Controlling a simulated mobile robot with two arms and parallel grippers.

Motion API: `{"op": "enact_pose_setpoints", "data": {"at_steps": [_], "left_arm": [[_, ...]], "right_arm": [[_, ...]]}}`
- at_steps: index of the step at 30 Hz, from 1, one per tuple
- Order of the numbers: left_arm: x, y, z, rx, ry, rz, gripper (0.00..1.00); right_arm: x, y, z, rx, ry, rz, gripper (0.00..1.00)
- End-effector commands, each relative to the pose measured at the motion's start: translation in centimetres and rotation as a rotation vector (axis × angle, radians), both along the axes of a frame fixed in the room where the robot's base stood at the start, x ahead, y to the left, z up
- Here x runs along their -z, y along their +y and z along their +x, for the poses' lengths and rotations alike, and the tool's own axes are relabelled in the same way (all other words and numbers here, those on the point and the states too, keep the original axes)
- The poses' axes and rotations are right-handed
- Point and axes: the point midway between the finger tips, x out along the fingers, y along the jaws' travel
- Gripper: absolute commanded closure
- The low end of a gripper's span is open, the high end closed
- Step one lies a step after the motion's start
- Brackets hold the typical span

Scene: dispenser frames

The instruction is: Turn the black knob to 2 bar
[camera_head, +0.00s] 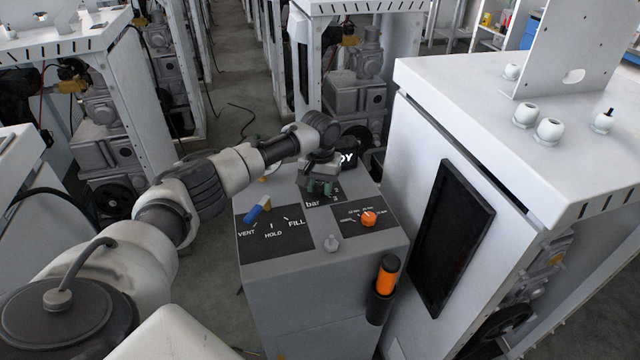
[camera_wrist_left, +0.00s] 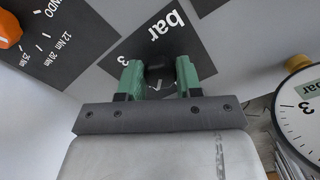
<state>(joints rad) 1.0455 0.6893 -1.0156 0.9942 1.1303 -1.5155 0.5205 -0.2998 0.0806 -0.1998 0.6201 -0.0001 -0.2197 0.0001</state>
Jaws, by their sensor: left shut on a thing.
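The black knob (camera_wrist_left: 157,67) shows dark between the green fingers of my left gripper in the left wrist view. It sits on a black panel (camera_wrist_left: 150,35) marked "bar", on top of the grey console (camera_head: 300,264). My left gripper (camera_head: 320,187) is over that panel in the head view, pointing down, and hides the knob there. In the left wrist view the gripper (camera_wrist_left: 159,76) is shut on the knob. Part of the scale is covered by the fingers, and I cannot read where the knob points. My right gripper is not in view.
A round gauge (camera_wrist_left: 303,112) shows at right in the wrist view. A white cabinet (camera_head: 440,200) stands right of the console.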

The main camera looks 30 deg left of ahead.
Motion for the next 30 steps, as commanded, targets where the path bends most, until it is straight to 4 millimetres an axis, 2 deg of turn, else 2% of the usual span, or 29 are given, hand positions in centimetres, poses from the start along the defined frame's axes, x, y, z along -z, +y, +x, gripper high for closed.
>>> {"op": "enact_pose_setpoints", "data": {"at_steps": [5,15,30], "left_arm": [[-0.3,0.0,0.0,0.074,0.003,-0.002,0.89],[-0.3,0.1,0.0,0.344,0.001,-0.004,0.89],[-0.2,0.3,0.1,0.684,-0.002,-0.002,0.89]], "right_arm": [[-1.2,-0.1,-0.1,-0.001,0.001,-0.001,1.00],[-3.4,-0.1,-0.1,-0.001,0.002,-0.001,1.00],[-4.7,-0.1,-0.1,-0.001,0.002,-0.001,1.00]]}}
